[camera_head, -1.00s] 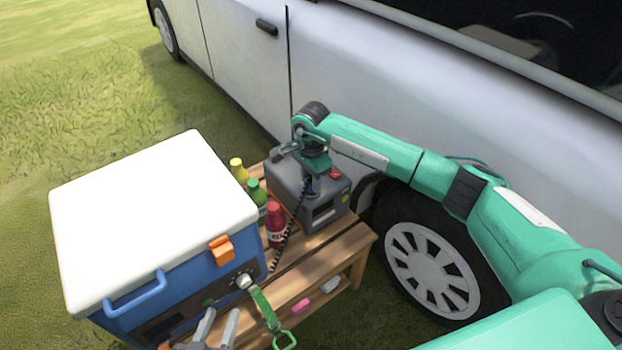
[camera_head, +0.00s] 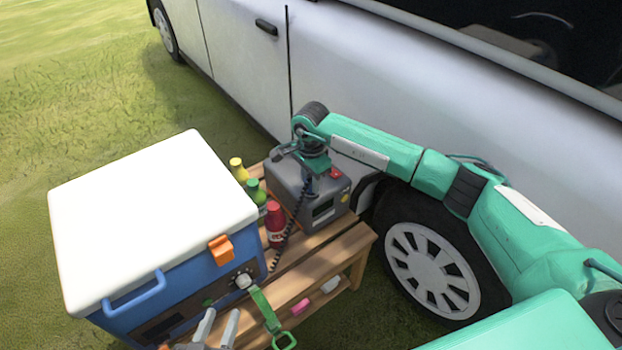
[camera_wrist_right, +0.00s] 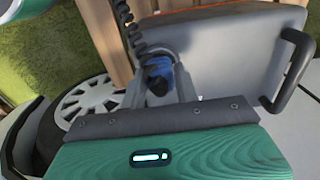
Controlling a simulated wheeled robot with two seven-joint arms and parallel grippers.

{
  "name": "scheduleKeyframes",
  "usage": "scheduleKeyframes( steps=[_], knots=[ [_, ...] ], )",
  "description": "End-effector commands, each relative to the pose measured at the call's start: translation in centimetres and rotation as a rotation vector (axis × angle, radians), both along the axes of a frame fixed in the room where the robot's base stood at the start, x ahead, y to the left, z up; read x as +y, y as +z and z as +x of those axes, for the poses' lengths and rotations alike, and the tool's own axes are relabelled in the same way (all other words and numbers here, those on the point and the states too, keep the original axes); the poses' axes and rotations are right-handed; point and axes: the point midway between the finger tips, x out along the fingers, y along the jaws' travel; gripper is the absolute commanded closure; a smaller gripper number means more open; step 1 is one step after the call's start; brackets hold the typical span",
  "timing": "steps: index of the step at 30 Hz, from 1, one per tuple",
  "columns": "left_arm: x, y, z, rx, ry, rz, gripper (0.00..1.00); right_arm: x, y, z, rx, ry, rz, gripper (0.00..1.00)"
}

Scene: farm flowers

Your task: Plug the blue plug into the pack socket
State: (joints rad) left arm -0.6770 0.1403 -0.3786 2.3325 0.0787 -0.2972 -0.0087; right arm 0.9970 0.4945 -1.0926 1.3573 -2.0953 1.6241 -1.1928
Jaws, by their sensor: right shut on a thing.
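The grey power pack (camera_head: 326,212) stands on the wooden bench, beside the car. My right gripper (camera_head: 313,178) is over the top of the pack in the head view. In the right wrist view my right gripper (camera_wrist_right: 160,88) is shut on the blue plug (camera_wrist_right: 157,74), one finger on each side. A black coiled cord (camera_wrist_right: 132,30) runs from the plug. The grey pack (camera_wrist_right: 225,50) lies just beyond the fingers there. The socket is hidden, and I cannot tell whether the plug touches it. My left gripper (camera_head: 216,330) is open at the bottom edge, in front of the cooler.
A blue cooler with a white lid (camera_head: 150,210) stands left of the pack. Yellow (camera_head: 238,171), green (camera_head: 257,192) and red (camera_head: 275,225) bottles stand between them. The white car (camera_head: 380,90) closes off the far side.

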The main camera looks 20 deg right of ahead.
Motion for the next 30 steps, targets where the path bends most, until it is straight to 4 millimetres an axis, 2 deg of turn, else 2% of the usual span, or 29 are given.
scheduleKeyframes(
  steps=[13, 14, 17, 26, 30],
  knots=[
    [0.0, -0.7, 0.0, 0.000, 0.000, 0.000, 0.64, 0.0, -1.0, 0.0, 0.000, -0.001, 0.000, 0.89],
    [0.0, -0.7, 0.0, 0.000, 0.000, 0.000, 0.64, 0.0, -0.9, 0.0, 0.000, -0.001, 0.000, 0.65],
    [0.0, -0.6, 0.0, 0.000, 0.000, 0.000, 0.64, 0.0, -0.9, 0.0, 0.000, 0.000, 0.000, 0.46],
    [0.0, -0.6, 0.0, -0.003, 0.001, -0.001, 0.64, 0.0, -0.9, 0.0, 0.000, 0.000, 0.000, 0.44],
    [0.2, 0.3, 0.5, -0.039, 0.010, -0.009, 0.64, 0.0, -0.9, 0.0, 0.000, 0.000, 0.000, 0.44]
  ],
)
